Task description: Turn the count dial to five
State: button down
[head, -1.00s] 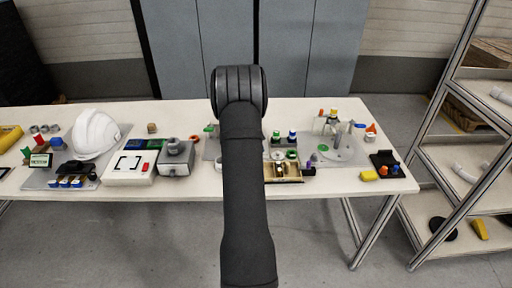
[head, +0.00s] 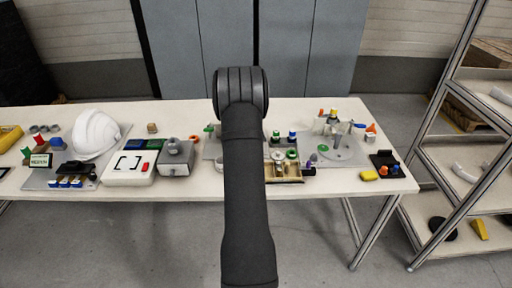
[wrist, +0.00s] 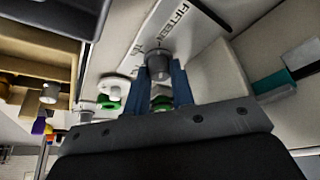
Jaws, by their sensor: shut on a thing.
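In the wrist view the two blue fingers of my gripper (wrist: 160,75) are shut on a grey round knob (wrist: 158,62), which looks like the count dial. The knob stands by a pale plate (wrist: 192,25) with dark lettering, partly readable as "FIFTEE". Other marks near the knob are too small or covered to read, so I cannot tell the dial's setting. In the head view my own arm hides the gripper and the knob.
A wooden tray (wrist: 35,50) and green-ringed parts (wrist: 107,102) are close by on the left in the wrist view. In the head view, a white helmet shell (head: 95,132), a white box (head: 128,168) and a grey box (head: 177,158) stand to the left.

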jog(key=n+y, duration=0.1)
jog(key=n, duration=0.3)
jog(key=n+t+y, duration=0.1)
jog(key=n, duration=0.2)
jog(key=shift+s+d+y, duration=0.15)
jog(key=shift+d+y, duration=0.1)
jog(key=shift+y, duration=0.05)
jog(key=n+y, duration=0.1)
jog(key=n, duration=0.2)
jog(key=n+y, duration=0.1)
jog(key=n, duration=0.2)
jog(key=shift+d+n+y, duration=0.2)
jog(key=shift+n+y, duration=0.1)
jog(key=shift+n, duration=0.1)
jog(key=n+g, duration=0.1)
jog(key=n, duration=0.1)
jog(key=n+y, duration=0.1)
jog(key=n, duration=0.2)
jog(key=shift+w+d+g+y, duration=0.1)
jog(key=shift+w+g+y, duration=0.1)
jog(key=shift+g+y, duration=0.15)
jog(key=n, duration=0.2)
jog(key=n+g, duration=0.1)
jog(key=n, duration=0.1)
jog(key=shift+d+n+g+y, duration=0.1)
jog(key=shift+n+g+y, duration=0.15)
jog(key=shift+n, duration=0.05)
